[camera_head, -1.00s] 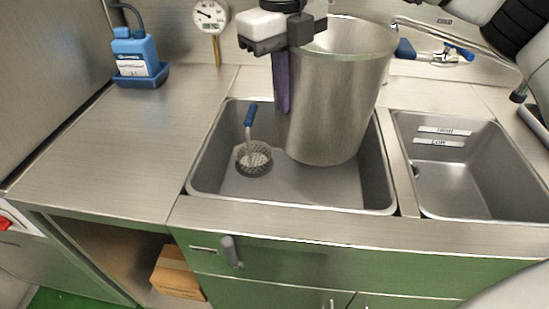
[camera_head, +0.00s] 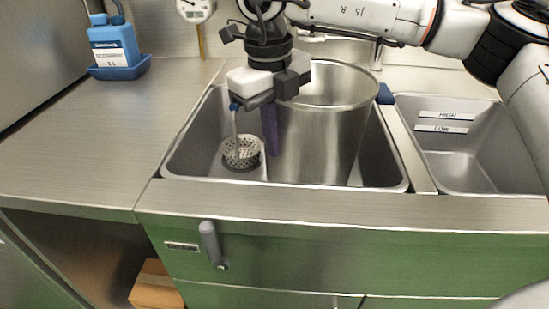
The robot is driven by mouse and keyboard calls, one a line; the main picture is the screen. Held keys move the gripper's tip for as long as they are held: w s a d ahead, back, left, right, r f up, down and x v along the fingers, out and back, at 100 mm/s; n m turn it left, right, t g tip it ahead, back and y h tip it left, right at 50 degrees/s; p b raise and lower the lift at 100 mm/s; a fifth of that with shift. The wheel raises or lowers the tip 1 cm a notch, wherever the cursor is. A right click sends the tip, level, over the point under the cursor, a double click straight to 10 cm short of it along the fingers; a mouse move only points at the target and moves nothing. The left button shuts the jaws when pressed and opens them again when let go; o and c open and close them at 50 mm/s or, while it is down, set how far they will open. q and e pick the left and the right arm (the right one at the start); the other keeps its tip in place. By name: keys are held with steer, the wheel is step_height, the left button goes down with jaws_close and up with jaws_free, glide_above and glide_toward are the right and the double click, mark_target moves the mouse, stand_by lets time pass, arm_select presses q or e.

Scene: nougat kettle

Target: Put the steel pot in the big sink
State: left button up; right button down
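The steel pot (camera_head: 320,140) is a tall, open cylinder. It stands nearly upright inside the big sink (camera_head: 190,140), toward its right part. Its lower end is at the sink's front rim, so I cannot see whether its base rests on the floor. My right gripper (camera_head: 272,125) is at the pot's left wall. One purple finger shows along the outside; the other is hidden by the pot. It appears shut on the wall. My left gripper is not in view.
A strainer basket with a blue-tipped handle (camera_head: 241,152) is in the sink, left of the pot. A smaller sink (camera_head: 465,165) lies to the right. A blue bottle (camera_head: 113,45) stands in a tray at the back left. The left counter (camera_head: 100,150) is clear.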

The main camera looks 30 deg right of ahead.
step_height(320, 180, down, 3)
steer(key=shift+r+b, duration=0.1)
steer(key=shift+b, duration=0.6)
steer(key=shift+r, duration=0.15)
steer(key=c, duration=2)
jaws_free()
steer(key=shift+f, duration=0.2)
steer(key=r, duration=0.4)
steer(key=r+p, duration=0.1)
steer(key=r, duration=0.3)
steer(key=a+r+p, duration=0.1)
steer(key=r, duration=0.3)
steer(key=shift+s+r, duration=0.1)
steer(key=shift+s, duration=0.05)
